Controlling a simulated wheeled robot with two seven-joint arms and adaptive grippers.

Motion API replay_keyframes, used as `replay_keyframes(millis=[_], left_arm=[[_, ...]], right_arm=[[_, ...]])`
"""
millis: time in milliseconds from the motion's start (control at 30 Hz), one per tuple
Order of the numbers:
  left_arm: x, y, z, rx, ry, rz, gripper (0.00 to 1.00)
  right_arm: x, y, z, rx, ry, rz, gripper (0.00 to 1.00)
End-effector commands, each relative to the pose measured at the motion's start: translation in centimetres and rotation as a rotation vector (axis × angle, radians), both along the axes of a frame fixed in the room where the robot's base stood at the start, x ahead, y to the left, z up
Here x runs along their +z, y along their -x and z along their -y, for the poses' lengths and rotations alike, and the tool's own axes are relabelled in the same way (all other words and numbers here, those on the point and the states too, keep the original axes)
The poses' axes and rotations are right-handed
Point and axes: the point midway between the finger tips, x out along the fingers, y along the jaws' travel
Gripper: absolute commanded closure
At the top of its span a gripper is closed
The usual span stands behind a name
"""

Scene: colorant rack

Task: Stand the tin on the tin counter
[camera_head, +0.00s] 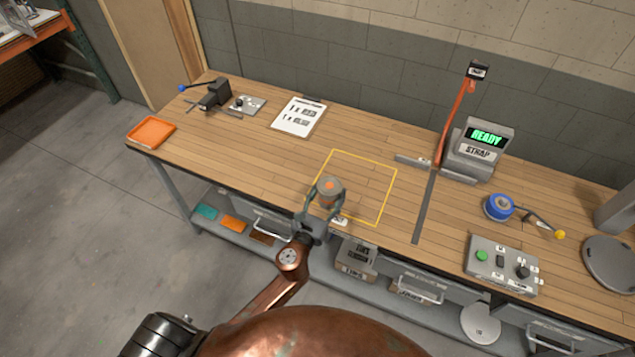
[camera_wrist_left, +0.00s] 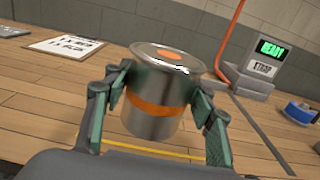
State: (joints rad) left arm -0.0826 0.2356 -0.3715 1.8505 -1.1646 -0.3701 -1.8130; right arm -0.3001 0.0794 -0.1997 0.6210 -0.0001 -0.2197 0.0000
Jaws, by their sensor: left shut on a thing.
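The tin (camera_wrist_left: 150,122) is a silver can with an orange band and an orange spot on its lid. My left gripper (camera_wrist_left: 160,92) is shut around its sides and holds it upright. In the head view the tin (camera_head: 329,185) appears over the front left part of a yellow outlined square (camera_head: 365,155) on the wooden bench. I cannot tell whether its base touches the wood. No surface is clearly labelled as the tin counter. My right gripper is in neither view.
A clipboard (camera_head: 298,117), a vise (camera_head: 213,95) and an orange tray (camera_head: 151,131) are on the left of the bench. A strap machine (camera_head: 478,150) reading READY, blue tape (camera_head: 498,206) and a button box (camera_head: 502,265) are on the right. The yellow square is otherwise clear.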

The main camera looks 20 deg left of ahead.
Motion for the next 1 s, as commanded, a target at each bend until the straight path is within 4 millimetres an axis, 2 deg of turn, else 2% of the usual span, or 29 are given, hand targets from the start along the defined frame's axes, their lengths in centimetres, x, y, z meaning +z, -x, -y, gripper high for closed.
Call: replay_keyframes(millis=[33, 133, 467, 567, 800, 1000], left_arm=[[-1.3, 0.1, 0.7, -0.001, 0.004, -0.002, 0.80], [-2.5, 0.3, 1.7, 0.000, 0.002, -0.002, 0.80], [-3.7, 0.5, 3.0, -0.001, 0.001, 0.001, 0.80], [-4.6, 0.6, 3.6, -0.002, 0.002, -0.001, 0.80], [-7.4, 0.5, 3.5, -0.001, 0.001, -0.002, 0.80], [-7.3, 0.6, 3.5, -0.002, 0.000, 0.000, 0.80]], right_arm=[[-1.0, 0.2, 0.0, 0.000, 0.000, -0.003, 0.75], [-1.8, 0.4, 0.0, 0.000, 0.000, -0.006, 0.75], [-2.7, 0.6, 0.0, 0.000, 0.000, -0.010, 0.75], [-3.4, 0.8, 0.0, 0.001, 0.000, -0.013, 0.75], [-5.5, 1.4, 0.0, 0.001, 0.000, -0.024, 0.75], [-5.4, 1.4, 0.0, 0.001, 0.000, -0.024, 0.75]])
